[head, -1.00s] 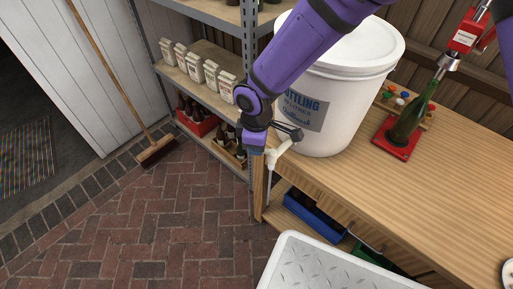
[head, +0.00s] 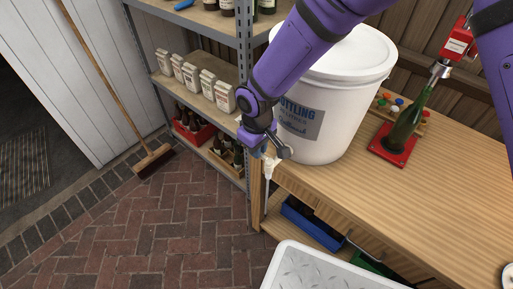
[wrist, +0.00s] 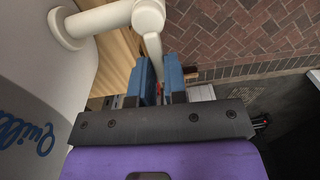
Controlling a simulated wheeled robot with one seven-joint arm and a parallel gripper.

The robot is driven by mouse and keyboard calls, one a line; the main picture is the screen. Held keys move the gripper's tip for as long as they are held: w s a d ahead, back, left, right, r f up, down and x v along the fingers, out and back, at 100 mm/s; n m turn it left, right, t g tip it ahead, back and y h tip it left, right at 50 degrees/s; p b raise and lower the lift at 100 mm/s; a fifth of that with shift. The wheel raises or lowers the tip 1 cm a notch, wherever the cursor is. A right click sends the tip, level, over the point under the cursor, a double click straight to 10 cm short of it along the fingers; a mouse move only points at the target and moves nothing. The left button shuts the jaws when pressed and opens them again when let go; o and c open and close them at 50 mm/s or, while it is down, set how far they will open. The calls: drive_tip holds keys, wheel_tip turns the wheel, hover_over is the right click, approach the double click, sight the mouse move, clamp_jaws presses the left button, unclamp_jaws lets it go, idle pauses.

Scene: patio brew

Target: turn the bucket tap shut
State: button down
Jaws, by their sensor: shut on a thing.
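The white bucket (head: 330,95) with blue lettering stands on the left end of the wooden bench. Its cream tap (head: 268,170) hangs over the bench's left edge, spout down. In the wrist view the tap (wrist: 148,17) comes out of the bucket wall (wrist: 35,90) on a short round stem, and a pale lever (wrist: 153,48) runs from it down between my fingers. My gripper (head: 265,154) is at the tap, below the bucket's label. In the wrist view the blue fingers of my gripper (wrist: 160,78) are closed around the lever. The lever's far end is hidden between them.
A green bottle (head: 408,125) stands on a red base (head: 393,150) right of the bucket, under a red capper (head: 457,45). A metal shelf unit (head: 246,60) with cartons stands close left of my gripper. A broom (head: 155,160) leans on the wall. Brick floor is clear at lower left.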

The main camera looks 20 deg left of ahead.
drive_tip(key=shift+w, duration=0.1)
idle(0.3)
drive_tip(key=c, duration=1.2)
unclamp_jaws()
drive_tip(key=shift+o, duration=0.2)
wheel_tip(320, 180, up, 11)
drive_tip(key=shift+f, duration=0.1)
